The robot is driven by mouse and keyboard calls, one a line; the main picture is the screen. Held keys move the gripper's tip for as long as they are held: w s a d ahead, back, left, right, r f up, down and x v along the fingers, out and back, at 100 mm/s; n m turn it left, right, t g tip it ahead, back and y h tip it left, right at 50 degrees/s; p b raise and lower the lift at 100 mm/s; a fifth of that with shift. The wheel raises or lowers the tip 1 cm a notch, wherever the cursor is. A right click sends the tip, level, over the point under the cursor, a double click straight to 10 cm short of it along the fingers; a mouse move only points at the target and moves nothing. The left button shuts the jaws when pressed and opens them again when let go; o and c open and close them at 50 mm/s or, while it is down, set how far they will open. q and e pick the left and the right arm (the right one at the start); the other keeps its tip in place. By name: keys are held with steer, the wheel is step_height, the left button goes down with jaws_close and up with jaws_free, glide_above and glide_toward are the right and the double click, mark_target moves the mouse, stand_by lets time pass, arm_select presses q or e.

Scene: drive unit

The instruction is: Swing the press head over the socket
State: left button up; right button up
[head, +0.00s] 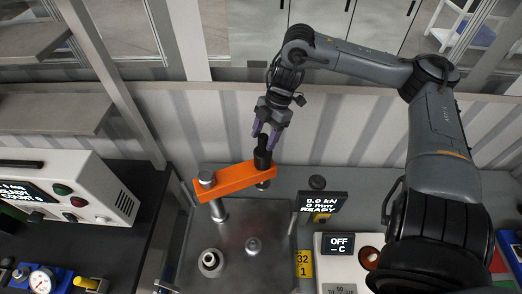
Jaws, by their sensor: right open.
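The orange swing arm (236,179) reaches from a grey metal post (218,208) at its left end to the black press head (262,158) at its right end. The press head stands upright through the arm, with a short stub below it. On the metal plate in front is a round metal piece with a dark opening, which looks like the socket (210,262). The press head is behind and to the right of it, not over it. My right gripper (265,136) is open, its purple fingers close around or just above the press head's top; contact is unclear. My left gripper is not in view.
A small domed metal piece (253,246) sits on the metal plate (232,232). A display (322,203) reading 0.0 kN, 0 mm, READY stands right of the plate. A control box (340,245) showing OFF is nearer. A white instrument box (70,190) stands at left. A corrugated wall runs behind.

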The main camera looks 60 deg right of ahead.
mark_target(259, 149)
steer(key=shift+x, duration=1.65)
steer(key=shift+c, duration=0.3)
jaws_close()
